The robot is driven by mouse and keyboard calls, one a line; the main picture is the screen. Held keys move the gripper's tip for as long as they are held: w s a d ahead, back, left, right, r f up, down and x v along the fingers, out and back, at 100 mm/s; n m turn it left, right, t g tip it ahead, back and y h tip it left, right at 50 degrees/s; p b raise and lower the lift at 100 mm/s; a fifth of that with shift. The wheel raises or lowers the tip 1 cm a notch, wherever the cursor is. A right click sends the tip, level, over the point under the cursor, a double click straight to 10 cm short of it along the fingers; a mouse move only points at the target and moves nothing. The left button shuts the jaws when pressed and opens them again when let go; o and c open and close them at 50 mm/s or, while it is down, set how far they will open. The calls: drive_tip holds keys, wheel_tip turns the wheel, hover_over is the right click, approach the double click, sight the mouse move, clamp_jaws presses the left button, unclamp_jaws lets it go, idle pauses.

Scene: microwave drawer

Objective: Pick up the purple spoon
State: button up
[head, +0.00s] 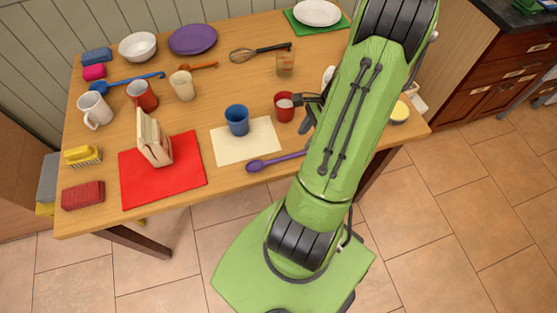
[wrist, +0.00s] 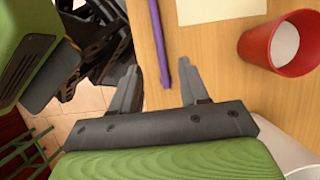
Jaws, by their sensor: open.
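The purple spoon (head: 258,165) lies near the table's front edge, with its bowl to the left and its handle running right until my arm hides it. In the wrist view its handle (wrist: 160,42) runs down from the top edge into the space between my fingertips. My gripper (wrist: 161,80) is open, with one finger on each side of the handle's line. In the head view my arm hides most of the gripper.
A red cup (head: 285,106) stands close by; it also shows at the right of the wrist view (wrist: 262,48). A cream mat (head: 262,152) with a blue cup (head: 237,118) lies behind the spoon. The table edge is close on the left in the wrist view.

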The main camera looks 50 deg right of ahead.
sight(294, 154)
drive_tip(key=b+x, duration=0.2)
drive_tip(key=x, duration=0.5)
drive_tip(key=shift+w+a+f, duration=0.1)
drive_tip(key=shift+a+f, duration=0.05)
drive_tip(key=shift+f, duration=0.2)
drive_tip(key=shift+r, duration=0.1)
clamp_jaws()
